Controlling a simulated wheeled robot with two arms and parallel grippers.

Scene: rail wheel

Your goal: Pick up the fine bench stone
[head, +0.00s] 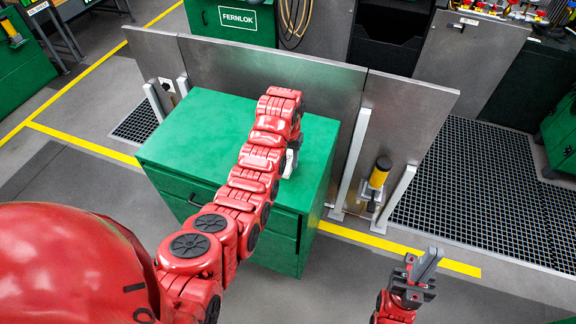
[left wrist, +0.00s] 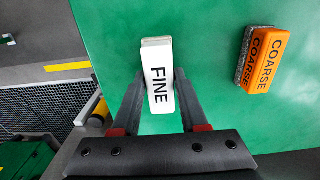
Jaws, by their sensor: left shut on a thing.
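The fine bench stone (left wrist: 158,50) is a white block with black "FINE" lettering, in the middle of the left wrist view. My left gripper (left wrist: 160,88) is shut on it, one finger against each long side. The stone is over the green cabinet top; I cannot tell whether it touches it. In the head view my left arm reaches over the cabinet and hides most of the gripper; a pale piece shows at its end (head: 290,163). My right gripper (head: 423,268) is at the lower right, apart from the cabinet, with its finger gap unclear.
An orange coarse stone (left wrist: 267,58) lies to the right of the fine stone. The green cabinet (head: 190,145) has free top surface around the arm. Grey metal panels (head: 240,65) stand behind it. A yellow and black cylinder (head: 380,172) is at its right.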

